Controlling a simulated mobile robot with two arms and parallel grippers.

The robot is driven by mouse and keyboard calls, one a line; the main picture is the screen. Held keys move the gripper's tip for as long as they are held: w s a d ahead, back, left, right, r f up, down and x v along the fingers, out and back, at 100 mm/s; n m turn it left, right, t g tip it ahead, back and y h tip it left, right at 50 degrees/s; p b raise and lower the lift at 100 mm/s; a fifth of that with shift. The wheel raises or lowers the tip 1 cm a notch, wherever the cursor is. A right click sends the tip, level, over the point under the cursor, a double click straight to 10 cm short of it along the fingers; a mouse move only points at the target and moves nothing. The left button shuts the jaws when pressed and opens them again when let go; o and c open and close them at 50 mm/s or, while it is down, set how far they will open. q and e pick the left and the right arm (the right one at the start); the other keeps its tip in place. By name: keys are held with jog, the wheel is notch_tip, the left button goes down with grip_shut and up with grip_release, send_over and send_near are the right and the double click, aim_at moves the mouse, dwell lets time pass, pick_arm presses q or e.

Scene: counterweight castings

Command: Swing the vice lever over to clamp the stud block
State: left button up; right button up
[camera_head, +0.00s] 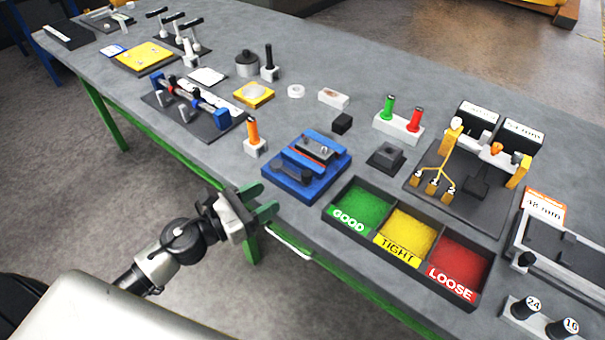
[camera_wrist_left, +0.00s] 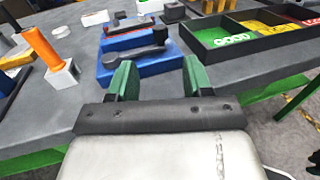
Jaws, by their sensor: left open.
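The blue vice (camera_head: 331,173) sits at the front edge of the bench, left of the sorting tray; it also shows in the left wrist view (camera_wrist_left: 143,72). Its dark lever (camera_head: 291,175) lies low across the near side, and in the left wrist view the lever (camera_wrist_left: 135,53) runs between two round ends. A dark grey block with small studs (camera_head: 316,148) sits in the vice behind the lever; whether the jaws touch it I cannot tell. My left gripper (camera_head: 265,200), with green fingers, is open and empty, just short of the vice; its fingers (camera_wrist_left: 158,78) point toward the lever.
The sorting tray (camera_head: 374,234) with green, yellow and red compartments stands close right of the vice. An orange-handled tool in a white block (camera_head: 254,146) stands close left. A black block (camera_head: 342,123) and a dark square piece (camera_head: 385,157) lie behind.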

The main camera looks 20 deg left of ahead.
aim_at(303, 175)
pick_arm(q)
jog(key=p+x, duration=0.3)
jog(key=x, duration=0.6)
jog(key=shift+w+d+r+p, duration=0.1)
jog(key=shift+w+p, duration=0.05)
jog(key=shift+p, duration=0.2)
jog(key=shift+w+d, duration=0.3)
jog(key=shift+w, duration=0.1)
grip_shut()
